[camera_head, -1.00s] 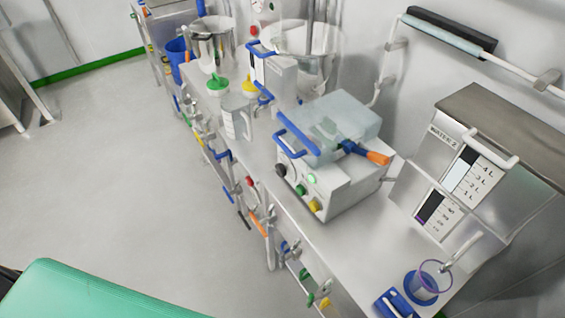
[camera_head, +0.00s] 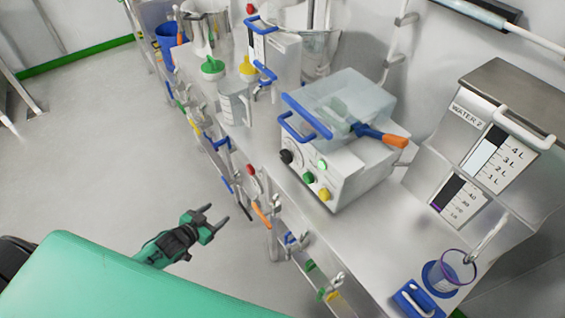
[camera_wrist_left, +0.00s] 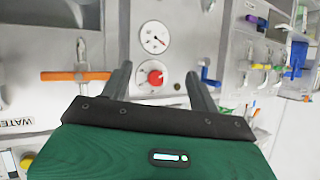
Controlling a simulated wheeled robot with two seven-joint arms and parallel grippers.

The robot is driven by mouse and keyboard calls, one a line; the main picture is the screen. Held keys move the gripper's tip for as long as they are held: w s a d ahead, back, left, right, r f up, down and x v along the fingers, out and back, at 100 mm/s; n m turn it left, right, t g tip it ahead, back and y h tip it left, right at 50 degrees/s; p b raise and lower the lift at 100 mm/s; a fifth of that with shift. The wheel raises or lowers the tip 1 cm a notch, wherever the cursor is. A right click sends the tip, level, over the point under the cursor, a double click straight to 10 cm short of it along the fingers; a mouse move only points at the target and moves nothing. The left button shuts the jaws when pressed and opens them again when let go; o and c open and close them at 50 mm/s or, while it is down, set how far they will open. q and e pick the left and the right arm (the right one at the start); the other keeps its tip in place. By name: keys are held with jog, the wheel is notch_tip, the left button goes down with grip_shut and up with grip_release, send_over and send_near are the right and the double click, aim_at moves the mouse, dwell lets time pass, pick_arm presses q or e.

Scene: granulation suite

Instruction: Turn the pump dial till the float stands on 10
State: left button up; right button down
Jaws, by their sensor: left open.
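A red knob on a white round dial face (camera_wrist_left: 155,77), which looks like the pump dial, sits on a grey panel in the left wrist view. My left gripper (camera_head: 216,214) is open and empty, over the floor in front of the bench. In the wrist view its fingers (camera_wrist_left: 158,84) appear on either side of the knob, with no contact visible. The WATER 2 unit (camera_head: 468,150) has an upper litre scale and a lower scale window (camera_head: 453,196). A purple mark, possibly the float, is low in that window; its exact reading is too small to tell.
A small round gauge (camera_wrist_left: 154,37) sits above the knob. An orange-handled valve (camera_wrist_left: 75,76) is to its left. The bench front carries several handles and valves. The floor at left is clear.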

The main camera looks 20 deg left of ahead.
pick_arm(q)
jog(key=w+d+r+m+t+h+b, duration=0.1)
jog(key=d+r+h, duration=0.1)
jog(key=r, duration=0.4)
jog(key=w+d+r+m+t+h, duration=0.1)
jog(key=d+r, duration=0.2)
jog(key=r, duration=0.2)
jog(key=m+h+b, duration=0.2)
jog(key=h, duration=0.3)
send_near(283, 158)
jog(key=p+x, duration=0.2)
jog(key=x, duration=0.6)
jog(key=shift+r, duration=0.1)
jog(key=shift+x, duration=0.85)
pick_arm(e)
jog(key=shift+w+f, duration=0.35)
jog(key=shift+f, duration=0.2)
pick_arm(q)
jog(key=shift+c, duration=0.4)
pick_arm(e)
jog(key=shift+a, duration=0.1)
pick_arm(q)
jog(key=c, duration=0.9)
pick_arm(e)
jog(key=shift+a+r, duration=0.1)
jog(key=shift+a, duration=0.05)
